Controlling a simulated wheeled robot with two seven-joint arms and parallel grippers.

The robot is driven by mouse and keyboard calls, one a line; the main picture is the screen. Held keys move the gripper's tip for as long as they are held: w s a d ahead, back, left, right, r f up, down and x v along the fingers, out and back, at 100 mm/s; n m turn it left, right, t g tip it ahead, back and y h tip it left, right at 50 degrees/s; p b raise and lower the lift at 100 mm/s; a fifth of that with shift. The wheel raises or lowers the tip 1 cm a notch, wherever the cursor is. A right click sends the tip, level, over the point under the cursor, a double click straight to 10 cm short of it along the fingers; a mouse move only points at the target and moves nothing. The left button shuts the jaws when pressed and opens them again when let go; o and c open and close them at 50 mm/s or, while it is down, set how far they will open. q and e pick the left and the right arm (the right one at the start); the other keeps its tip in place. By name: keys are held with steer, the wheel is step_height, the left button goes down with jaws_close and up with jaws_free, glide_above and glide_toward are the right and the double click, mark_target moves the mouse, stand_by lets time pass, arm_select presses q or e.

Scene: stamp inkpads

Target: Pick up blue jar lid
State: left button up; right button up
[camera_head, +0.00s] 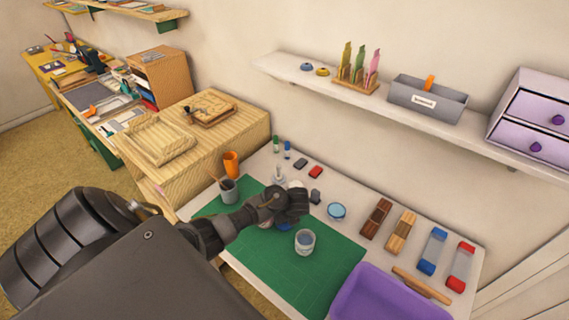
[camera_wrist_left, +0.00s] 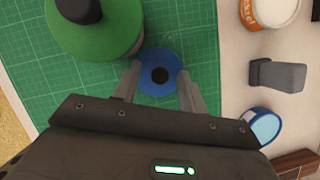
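The blue jar lid (camera_wrist_left: 147,84), a blue disc with a dark round knob, lies between the fingers of my left gripper (camera_wrist_left: 158,88) in the left wrist view. The fingers are spread, one on each side of the lid; I cannot tell whether they touch it. In the head view, my left gripper (camera_head: 290,212) hangs over the green mat and hides most of the lid (camera_head: 284,226). An open clear jar (camera_head: 305,242) stands on the mat just in front and to the right. My right gripper is not in view.
A green-lidded jar (camera_wrist_left: 112,35) stands close beside the left finger. A light blue round tin (camera_head: 336,211) and a dark grey block (camera_head: 315,197) lie behind the green mat (camera_head: 325,270). A purple tray (camera_head: 385,298) is at front right. The mat's front is clear.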

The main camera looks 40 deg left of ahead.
arm_select(q)
jaws_close()
steer(key=shift+r, duration=0.65)
steer(key=s+d+r+p, duration=0.3)
steer(key=s+d+r, duration=0.1)
steer(key=s+r, duration=0.7)
steer(key=shift+s+r, duration=0.35)
steer(key=shift+s, duration=0.85)
